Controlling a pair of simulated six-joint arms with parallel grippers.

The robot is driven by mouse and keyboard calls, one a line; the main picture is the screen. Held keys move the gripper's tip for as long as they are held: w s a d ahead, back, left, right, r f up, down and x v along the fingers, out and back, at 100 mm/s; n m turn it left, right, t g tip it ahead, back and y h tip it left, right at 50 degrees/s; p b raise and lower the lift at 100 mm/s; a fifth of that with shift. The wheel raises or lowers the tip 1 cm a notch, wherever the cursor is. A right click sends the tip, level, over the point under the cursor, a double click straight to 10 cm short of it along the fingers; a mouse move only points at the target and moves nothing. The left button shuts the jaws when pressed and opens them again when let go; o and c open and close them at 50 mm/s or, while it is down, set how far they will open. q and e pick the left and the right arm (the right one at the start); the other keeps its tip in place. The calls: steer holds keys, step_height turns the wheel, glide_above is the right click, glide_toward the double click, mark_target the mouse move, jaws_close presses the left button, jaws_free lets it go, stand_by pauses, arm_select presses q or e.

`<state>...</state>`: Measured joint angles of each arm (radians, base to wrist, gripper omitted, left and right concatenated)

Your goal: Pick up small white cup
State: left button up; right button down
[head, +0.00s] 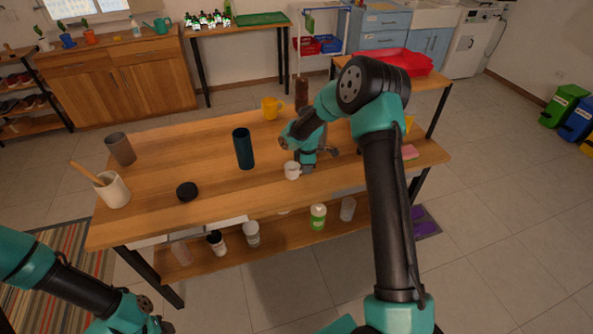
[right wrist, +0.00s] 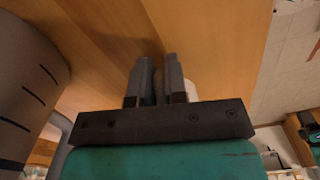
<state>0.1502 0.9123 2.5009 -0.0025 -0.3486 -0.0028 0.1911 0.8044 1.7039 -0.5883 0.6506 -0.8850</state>
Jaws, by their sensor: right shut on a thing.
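The small white cup (head: 292,171) is near the front edge of the wooden table, at the middle of the head view. My right gripper (head: 303,163) is low over the table at the cup and shut on it. Part of the cup (right wrist: 190,91) shows pale beside the right finger in the right wrist view, where my right gripper (right wrist: 155,68) has a narrow gap between its fingers. The exact grip is partly hidden, and I cannot tell whether the cup touches the table. My left arm shows at the lower left; its gripper is out of frame.
A dark blue tumbler (head: 243,148) stands left of the cup. A black lid (head: 187,191), a white crock (head: 114,190) and a brown cup (head: 120,149) are further left. A yellow mug (head: 272,108) and a brown bottle (head: 301,92) stand behind. Bare tabletop lies between.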

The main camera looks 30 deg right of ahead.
steer(key=shift+r, duration=0.15)
steer(key=shift+r, duration=0.65)
step_height(320, 180, up, 2)
steer(key=s+a+r, duration=0.1)
steer(key=s+a, duration=0.7)
steer(key=s, duration=0.5)
steer(key=shift+s+a+r, duration=0.2)
steer(key=shift+s, duration=0.15)
steer(key=shift+w, duration=0.1)
